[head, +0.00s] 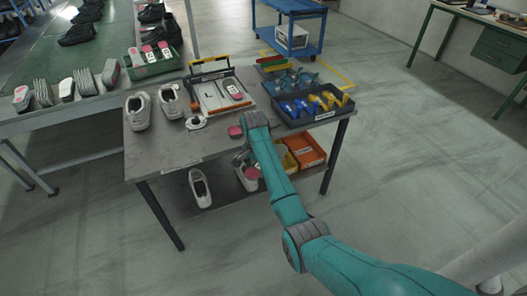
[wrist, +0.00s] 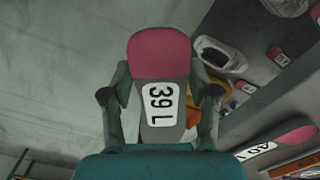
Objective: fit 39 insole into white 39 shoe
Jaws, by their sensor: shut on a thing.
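My gripper (wrist: 162,95) is shut on the 39 insole (wrist: 165,57), a grey insole with a pink end and a white "39 L" label facing the wrist camera. In the head view my gripper (head: 243,158) is at the bench's front edge, and a pink-ended piece (head: 250,172) beneath it looks like the held insole. Two white shoes (head: 138,112) (head: 170,100) stand on the bench top, left of my gripper. Another white shoe (head: 200,188) is on the lower shelf. A white shoe (wrist: 220,54) shows at upper right in the wrist view. I cannot read any shoe's size.
A pink-ended insole (head: 235,131) lies near the bench's front edge. A "40" insole (wrist: 275,142) shows in the wrist view. A clamp-like fixture (head: 211,96) and a dark tray of blue and yellow items (head: 318,117) stand on the bench.

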